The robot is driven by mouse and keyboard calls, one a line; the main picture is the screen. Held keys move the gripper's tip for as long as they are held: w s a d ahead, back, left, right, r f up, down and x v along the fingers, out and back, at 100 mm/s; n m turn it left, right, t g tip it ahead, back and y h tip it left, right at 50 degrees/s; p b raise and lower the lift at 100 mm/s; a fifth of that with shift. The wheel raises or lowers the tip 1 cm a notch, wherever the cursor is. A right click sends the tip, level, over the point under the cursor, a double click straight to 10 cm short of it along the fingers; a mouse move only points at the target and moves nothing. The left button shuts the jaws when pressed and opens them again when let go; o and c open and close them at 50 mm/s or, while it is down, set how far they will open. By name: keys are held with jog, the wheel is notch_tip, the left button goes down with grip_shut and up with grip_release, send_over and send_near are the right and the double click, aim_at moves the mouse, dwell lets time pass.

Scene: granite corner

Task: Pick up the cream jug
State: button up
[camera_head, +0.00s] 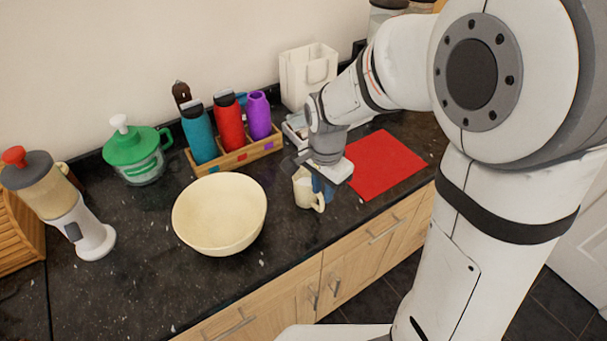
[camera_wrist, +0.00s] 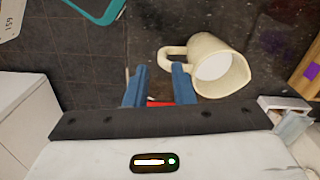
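The cream jug (camera_head: 303,187) stands on the dark counter near its front edge, right of the large bowl. In the wrist view the jug (camera_wrist: 233,72) is at upper right, with its white inside showing and its handle (camera_wrist: 171,50) pointing left. My gripper (camera_wrist: 160,68) is open, with two blue fingers apart. The handle's outer end lies in line with the gap, and the right fingertip overlaps the handle's loop. Whether that finger touches or enters the loop I cannot tell. In the head view my gripper (camera_head: 318,182) is right at the jug and partly covers it.
A cream bowl (camera_head: 220,213) stands left of the jug. Behind is a wooden rack (camera_head: 238,158) with teal, red and purple bottles. A red mat (camera_head: 372,164) lies to the right. A green-lidded jar (camera_head: 134,152) and a blender (camera_head: 62,205) stand further left. The counter edge is close by.

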aim_at(322, 207)
jog(key=shift+w+f+p, duration=0.15)
jog(key=shift+f+p, duration=0.5)
jog(key=shift+f, duration=2.95)
jog(key=shift+c, duration=0.3)
grip_shut()
